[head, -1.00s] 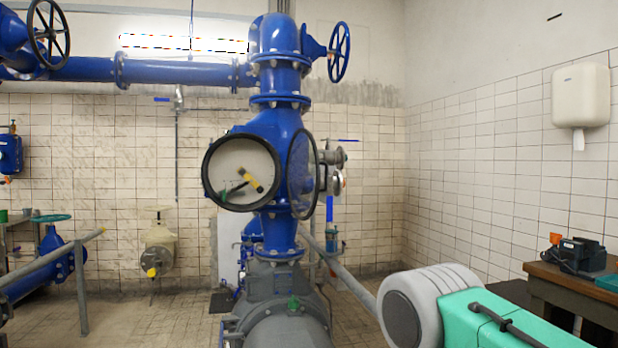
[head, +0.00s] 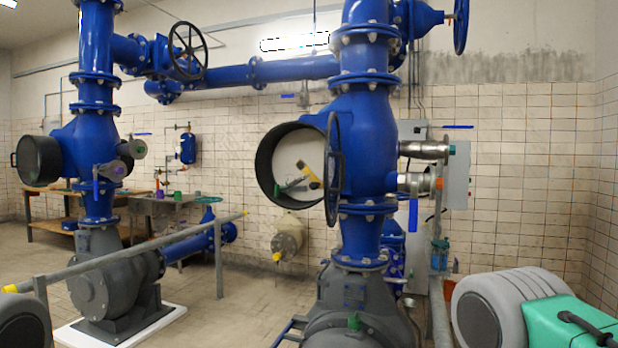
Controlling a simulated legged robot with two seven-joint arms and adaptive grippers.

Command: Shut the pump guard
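The pump guard (head: 333,170) appears to be the round dark-rimmed cover on the blue pump housing (head: 365,145), right of centre in the head view. It stands open, swung out at the right side of the round black opening (head: 262,165), and shows almost edge-on. The opening faces left and towards me. A yellow part (head: 308,172) and a green part (head: 290,187) show within its rim. Neither gripper is in view.
A second blue pump (head: 85,150) with a round black housing stands at the left. A grey railing with a yellow end (head: 130,260) crosses the floor before it. A grey pump base (head: 355,300) stands below the guard. Metal fittings (head: 425,150) stick out right of the housing.

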